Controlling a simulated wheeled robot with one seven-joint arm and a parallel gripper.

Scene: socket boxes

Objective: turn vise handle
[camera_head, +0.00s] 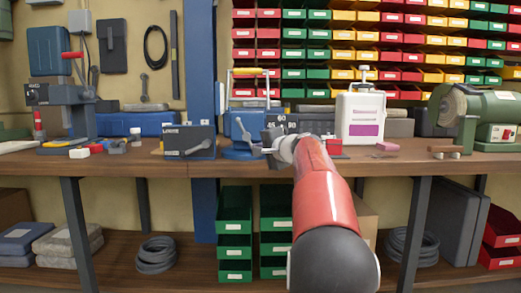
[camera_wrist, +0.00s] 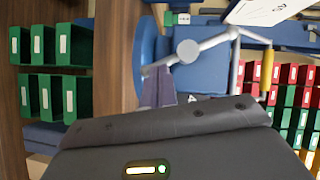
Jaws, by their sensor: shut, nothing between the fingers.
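The blue vise (camera_wrist: 205,75) fills the middle of the wrist view, with its grey lever handle (camera_wrist: 212,43) crossing it from a round hub. In the head view the vise (camera_head: 236,127) stands on the bench, left of my arm's end, with its handle (camera_head: 243,130) slanting down to the right. My gripper (camera_wrist: 158,86) is shut and empty. Its fingertips appear close beside the handle's lower end in the wrist view; I cannot tell whether they touch. In the head view my red arm hides most of the gripper.
The wooden bench (camera_head: 120,161) carries a dark box with a lever (camera_head: 188,141) left of the vise. A white case (camera_head: 360,118) stands to the right, and a green grinder (camera_head: 470,110) farther right. Green bins (camera_head: 235,205) sit below. Coloured bins cover the back wall.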

